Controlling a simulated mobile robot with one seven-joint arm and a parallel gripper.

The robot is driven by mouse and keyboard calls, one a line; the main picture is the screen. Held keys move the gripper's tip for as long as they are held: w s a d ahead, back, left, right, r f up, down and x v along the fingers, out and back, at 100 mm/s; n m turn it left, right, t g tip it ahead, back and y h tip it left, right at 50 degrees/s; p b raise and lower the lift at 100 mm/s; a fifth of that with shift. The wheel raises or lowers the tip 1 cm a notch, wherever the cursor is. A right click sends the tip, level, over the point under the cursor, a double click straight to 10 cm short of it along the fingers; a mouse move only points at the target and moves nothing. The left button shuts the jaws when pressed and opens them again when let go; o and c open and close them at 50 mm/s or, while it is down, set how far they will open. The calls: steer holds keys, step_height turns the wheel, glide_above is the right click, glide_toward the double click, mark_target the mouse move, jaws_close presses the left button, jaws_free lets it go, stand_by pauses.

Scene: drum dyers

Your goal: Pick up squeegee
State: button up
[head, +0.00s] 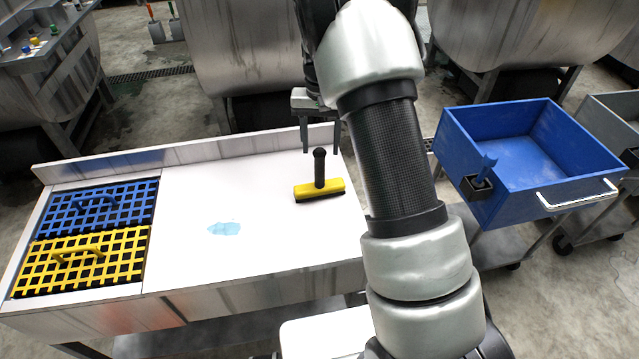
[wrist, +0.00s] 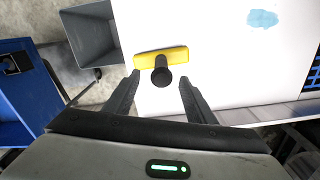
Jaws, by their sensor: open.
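The squeegee (head: 320,189) has a yellow head and a black handle. My arm covers part of the table's right side in the head view.
A blue puddle (head: 224,228) is on the table. Blue (head: 97,206) and yellow (head: 82,262) grates lie at its left. A raised back edge (head: 190,152) runs behind the squeegee. A blue bin (head: 530,160) stands to the right, with large metal drums (head: 250,45) behind.

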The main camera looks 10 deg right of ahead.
mark_target(319, 163)
steer(key=shift+a+f, duration=0.15)
steer(key=shift+f, duration=3.3)
jaws_close()
